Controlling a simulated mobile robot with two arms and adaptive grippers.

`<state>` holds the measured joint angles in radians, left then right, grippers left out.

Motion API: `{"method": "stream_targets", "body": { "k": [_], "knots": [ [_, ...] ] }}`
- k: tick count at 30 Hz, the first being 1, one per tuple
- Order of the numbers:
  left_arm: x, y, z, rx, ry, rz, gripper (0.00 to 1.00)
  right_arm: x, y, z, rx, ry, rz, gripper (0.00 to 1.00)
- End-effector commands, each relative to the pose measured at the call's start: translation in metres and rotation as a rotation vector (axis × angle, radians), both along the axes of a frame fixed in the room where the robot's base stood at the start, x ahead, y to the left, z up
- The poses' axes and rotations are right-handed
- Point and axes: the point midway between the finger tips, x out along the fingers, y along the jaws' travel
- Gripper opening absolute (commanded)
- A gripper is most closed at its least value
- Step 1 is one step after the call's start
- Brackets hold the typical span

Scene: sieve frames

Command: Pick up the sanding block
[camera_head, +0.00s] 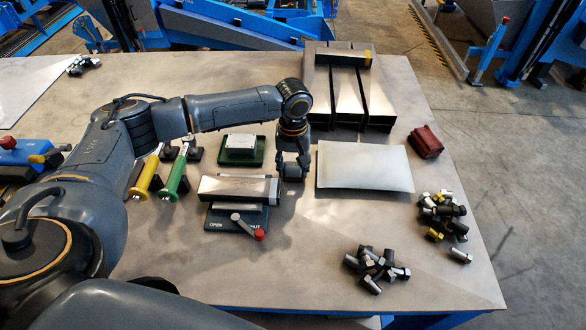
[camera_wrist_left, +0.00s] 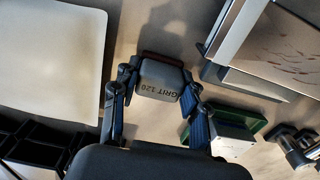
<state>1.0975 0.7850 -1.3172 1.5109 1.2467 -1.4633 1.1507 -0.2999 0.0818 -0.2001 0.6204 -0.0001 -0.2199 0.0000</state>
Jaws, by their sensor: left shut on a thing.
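The sanding block, a small grey block with a dark reddish-brown edge and "GRIT 120" printed on it, shows between the fingers in the left wrist view (camera_wrist_left: 160,80). In the head view the block (camera_head: 293,172) is small and partly hidden by the fingers. My left gripper (camera_head: 293,165) points down and is shut on the block, with one finger on each side; its fingers also show in the left wrist view (camera_wrist_left: 157,91). I cannot tell whether the block touches the table. My right gripper is not in view.
A pale flat pad (camera_head: 365,167) lies right of the gripper. A metal bar on a plate marked OPEN (camera_head: 240,188) and a green tray (camera_head: 226,155) stand left. Rectangular metal tubes (camera_head: 347,98) lie behind. Bolts (camera_head: 375,270) and a red item (camera_head: 425,142) lie right.

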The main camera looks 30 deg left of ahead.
Motion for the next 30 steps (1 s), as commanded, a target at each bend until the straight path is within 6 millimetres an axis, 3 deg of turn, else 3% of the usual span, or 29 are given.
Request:
{"method": "stream_targets", "body": {
  "k": [7,15,21,30],
  "knots": [
    [-0.001,-0.003,0.03,-0.002,-0.004,-0.003,0.11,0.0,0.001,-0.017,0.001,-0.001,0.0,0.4],
    [-0.042,-0.032,0.09,0.0,-0.007,-0.006,0.11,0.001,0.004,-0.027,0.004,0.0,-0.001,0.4],
    [-0.082,-0.062,0.109,-0.002,-0.003,-0.007,0.11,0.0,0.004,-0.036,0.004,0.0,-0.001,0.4],
    [-0.11,-0.082,0.126,-0.001,-0.002,-0.001,0.11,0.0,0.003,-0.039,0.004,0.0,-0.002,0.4]
  ]
}}
